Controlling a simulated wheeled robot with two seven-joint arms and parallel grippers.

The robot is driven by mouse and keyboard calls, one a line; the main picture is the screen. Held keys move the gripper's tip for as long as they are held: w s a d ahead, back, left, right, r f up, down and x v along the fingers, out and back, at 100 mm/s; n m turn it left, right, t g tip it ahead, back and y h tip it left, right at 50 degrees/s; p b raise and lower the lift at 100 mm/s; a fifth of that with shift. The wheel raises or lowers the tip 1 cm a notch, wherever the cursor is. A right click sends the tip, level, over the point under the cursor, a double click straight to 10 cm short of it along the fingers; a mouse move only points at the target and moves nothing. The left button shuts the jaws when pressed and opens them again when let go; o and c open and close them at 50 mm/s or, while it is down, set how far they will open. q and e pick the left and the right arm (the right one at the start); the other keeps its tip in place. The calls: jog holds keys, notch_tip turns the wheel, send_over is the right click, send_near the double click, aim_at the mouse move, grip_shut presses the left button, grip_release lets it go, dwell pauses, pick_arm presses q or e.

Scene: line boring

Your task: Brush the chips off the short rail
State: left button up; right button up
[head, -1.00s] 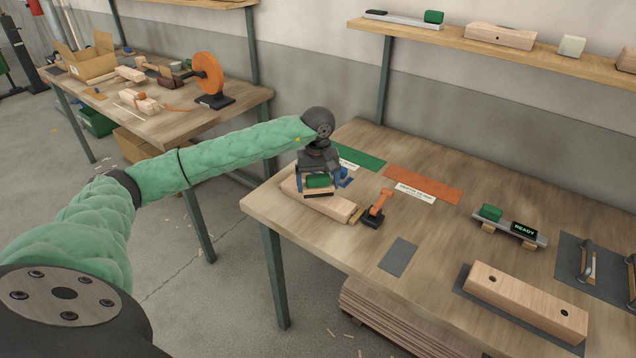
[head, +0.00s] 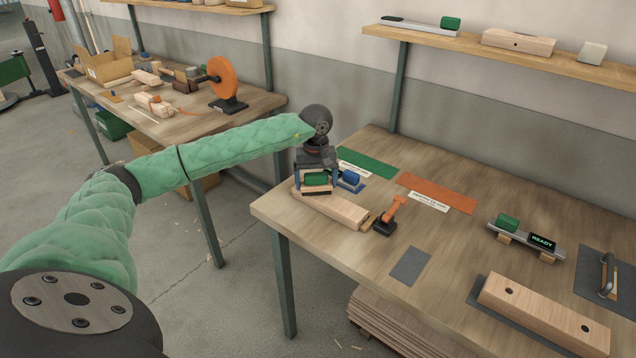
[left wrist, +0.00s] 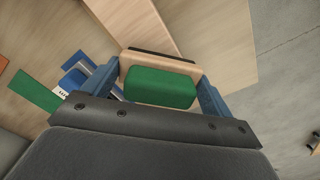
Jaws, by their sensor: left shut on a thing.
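My left gripper (head: 316,184) is shut on a brush with a green grip (head: 316,178) and a pale wooden body. The brush fills the jaws in the left wrist view (left wrist: 160,88), where a dark strip edges its far side. The brush is at the far left end of a pale wooden bar (head: 345,212), which looks like the short rail. I cannot tell whether it touches the bar. The bar also shows beyond the brush in the left wrist view (left wrist: 140,25). I cannot make out chips on it. My right gripper is not in view.
A blue block (head: 351,178) stands just behind the brush. An orange-and-black tool (head: 388,215) stands by the bar's near end. Green (head: 368,161) and orange (head: 437,192) mats lie behind.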

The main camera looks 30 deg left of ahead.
pick_arm(q)
jog(key=shift+f, duration=0.1)
jog(key=shift+d, duration=0.1)
jog(key=shift+s+d, duration=0.1)
jog(key=shift+d, duration=1.05)
jog(key=shift+r, duration=0.25)
jog(key=shift+r+b, duration=0.3)
jog(key=shift+r, duration=0.15)
jog(key=shift+r+p, duration=0.7)
jog(key=shift+r, duration=2.8)
